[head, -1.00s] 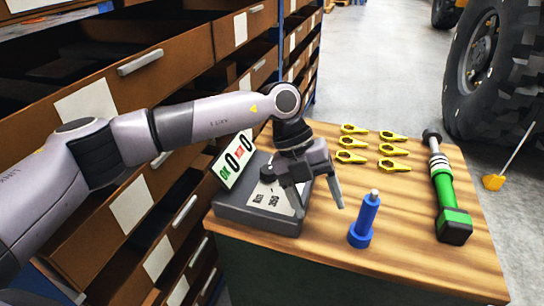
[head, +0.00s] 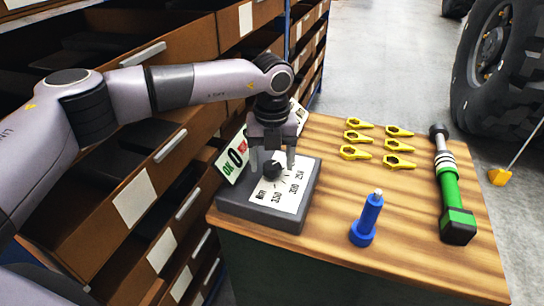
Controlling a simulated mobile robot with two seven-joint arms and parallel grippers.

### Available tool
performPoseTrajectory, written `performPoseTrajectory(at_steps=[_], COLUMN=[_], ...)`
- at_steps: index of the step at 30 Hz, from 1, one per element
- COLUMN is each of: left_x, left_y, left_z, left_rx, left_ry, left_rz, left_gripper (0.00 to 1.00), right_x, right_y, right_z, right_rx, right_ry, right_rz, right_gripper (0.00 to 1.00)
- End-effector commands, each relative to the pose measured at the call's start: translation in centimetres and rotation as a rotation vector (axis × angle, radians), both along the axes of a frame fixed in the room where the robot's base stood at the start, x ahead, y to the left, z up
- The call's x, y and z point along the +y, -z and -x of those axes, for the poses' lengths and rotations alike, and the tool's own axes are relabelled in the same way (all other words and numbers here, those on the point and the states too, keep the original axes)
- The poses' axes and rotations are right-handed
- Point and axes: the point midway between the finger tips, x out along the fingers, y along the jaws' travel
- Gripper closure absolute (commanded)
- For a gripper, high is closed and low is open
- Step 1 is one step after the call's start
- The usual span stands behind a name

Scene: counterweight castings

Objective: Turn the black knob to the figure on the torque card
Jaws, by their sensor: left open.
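The black knob (head: 271,169) sits on the top of a grey box (head: 262,216) at the near left of the wooden table. A white plate (head: 290,194) with printed figures and marks lies beside the knob; the figures are small and sideways, and I cannot read the knob's setting surely. My left gripper (head: 274,161) is open and points down over the box, with a finger on either side of the knob. I cannot tell whether the fingers touch it. I cannot make out a separate torque card. My right gripper is not in view.
A sign with OK and zeros (head: 233,158) stands behind the box, partly hidden by my gripper. A blue tool (head: 367,219) stands upright, several yellow pieces (head: 398,162) lie behind, and a green-black wrench (head: 452,197) lies right. Brown drawers (head: 150,195) line the left.

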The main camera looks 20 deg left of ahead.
Motion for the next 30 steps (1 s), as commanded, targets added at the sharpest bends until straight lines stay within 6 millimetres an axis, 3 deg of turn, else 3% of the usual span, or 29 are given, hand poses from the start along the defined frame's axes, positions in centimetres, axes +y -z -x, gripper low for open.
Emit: performPoseTrajectory(at_steps=[8, 13, 14, 23, 30], left_x=[0.0, 0.0, 0.0, 0.0, 0.0], left_y=[0.3, 0.3, 0.3, 0.3, 0.4], left_z=[0.0, 0.0, 0.0, 0.0, 0.0], left_rx=[0.001, 0.001, 0.001, 0.001, 0.0], left_ry=[0.001, 0.001, 0.001, 0.027, 0.147], left_rz=[0.001, 0.001, 0.001, 0.001, 0.002], left_gripper=[0.31, 0.83, 0.87, 0.87, 0.87], right_x=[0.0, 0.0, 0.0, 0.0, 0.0], right_y=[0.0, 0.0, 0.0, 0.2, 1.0], right_z=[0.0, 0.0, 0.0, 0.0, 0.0], right_rx=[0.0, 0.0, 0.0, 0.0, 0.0], right_ry=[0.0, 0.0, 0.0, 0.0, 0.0], right_rz=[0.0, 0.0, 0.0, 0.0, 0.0], right_gripper=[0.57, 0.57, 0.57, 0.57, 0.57])
